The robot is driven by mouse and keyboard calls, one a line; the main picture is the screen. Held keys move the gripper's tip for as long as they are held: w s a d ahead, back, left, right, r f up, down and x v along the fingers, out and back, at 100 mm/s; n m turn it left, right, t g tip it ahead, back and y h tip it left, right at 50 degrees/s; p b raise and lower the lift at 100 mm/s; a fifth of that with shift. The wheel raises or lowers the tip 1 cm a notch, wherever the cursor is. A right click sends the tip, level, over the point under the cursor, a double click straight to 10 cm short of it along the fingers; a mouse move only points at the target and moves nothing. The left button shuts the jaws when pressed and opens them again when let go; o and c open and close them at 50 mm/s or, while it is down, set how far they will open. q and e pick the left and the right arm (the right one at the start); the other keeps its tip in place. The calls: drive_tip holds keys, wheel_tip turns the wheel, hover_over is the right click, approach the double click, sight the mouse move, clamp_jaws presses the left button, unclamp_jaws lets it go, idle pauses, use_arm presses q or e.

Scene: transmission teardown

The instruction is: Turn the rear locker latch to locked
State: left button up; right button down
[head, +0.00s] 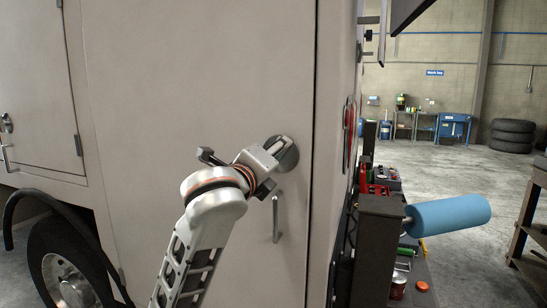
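The rear locker is a large beige door panel (200,80) on the vehicle's side. Its latch, a dark round disc (289,157), sits near the door's right edge. My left gripper (278,145) is right at the latch, with its fingertips over the disc. The gripper covers most of the latch, so its turn angle is hidden. I cannot tell whether the fingers are closed on it. My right gripper is not in view.
A vertical pull handle (277,218) is just below the latch, close to my wrist. A dark post (376,245) with a blue roller (448,214) and a cluttered tool shelf stand to the right. A wheel (65,265) is at lower left. Open floor lies beyond.

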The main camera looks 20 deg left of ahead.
use_arm(q)
drive_tip(key=n, duration=0.3)
drive_tip(key=shift+f+n, duration=0.1)
drive_tip(key=shift+n, duration=2.1)
drive_tip(key=o, duration=1.1)
drive_tip(key=s, duration=0.7)
drive_tip(key=shift+s+a, duration=0.15)
drive_tip(key=shift+s, duration=0.1)
drive_tip(key=shift+f, duration=0.1)
